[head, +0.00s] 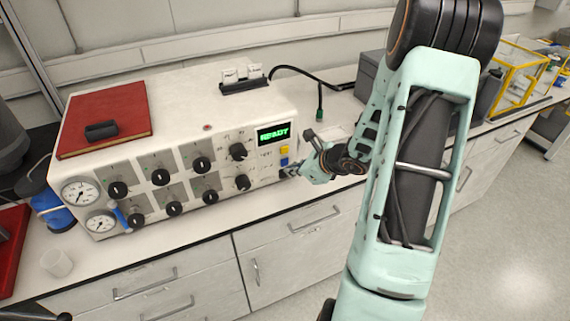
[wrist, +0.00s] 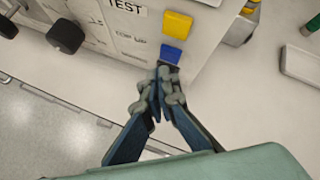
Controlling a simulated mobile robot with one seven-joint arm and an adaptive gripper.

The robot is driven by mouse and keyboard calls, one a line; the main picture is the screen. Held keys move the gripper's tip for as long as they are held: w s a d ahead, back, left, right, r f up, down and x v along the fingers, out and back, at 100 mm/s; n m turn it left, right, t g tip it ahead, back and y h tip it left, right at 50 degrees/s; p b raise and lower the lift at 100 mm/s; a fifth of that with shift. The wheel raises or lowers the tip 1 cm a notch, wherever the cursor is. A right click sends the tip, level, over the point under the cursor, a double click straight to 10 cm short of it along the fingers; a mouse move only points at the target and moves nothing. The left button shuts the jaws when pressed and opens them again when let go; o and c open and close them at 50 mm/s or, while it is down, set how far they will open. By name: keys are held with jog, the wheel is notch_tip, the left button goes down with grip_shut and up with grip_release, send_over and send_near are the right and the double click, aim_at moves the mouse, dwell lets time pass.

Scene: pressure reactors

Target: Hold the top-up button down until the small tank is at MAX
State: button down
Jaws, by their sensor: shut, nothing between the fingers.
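The white reactor control box (head: 230,115) stands on the bench, with a green display (head: 273,134) reading READY. At the right end of its front are a yellow button (head: 284,149) and a blue button (head: 284,161) below it. In the wrist view the blue button (wrist: 171,54) is beside the "TOP UP" label, under the yellow button (wrist: 177,24). My gripper (wrist: 165,74) is shut and empty, its fingertips just below the blue button in the picture. I cannot tell whether they touch the panel. No small tank with a MAX mark can be made out.
Black knobs (head: 160,177) and two round gauges (head: 80,192) cover the rest of the front. A red book (head: 105,115) lies on the box. A blue bottle (head: 57,216) and a white cup (head: 56,262) stand left.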

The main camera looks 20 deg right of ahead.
jog(key=shift+s+d+b, duration=0.1)
jog(key=shift+s+b, duration=0.8)
jog(key=shift+s, duration=1.65)
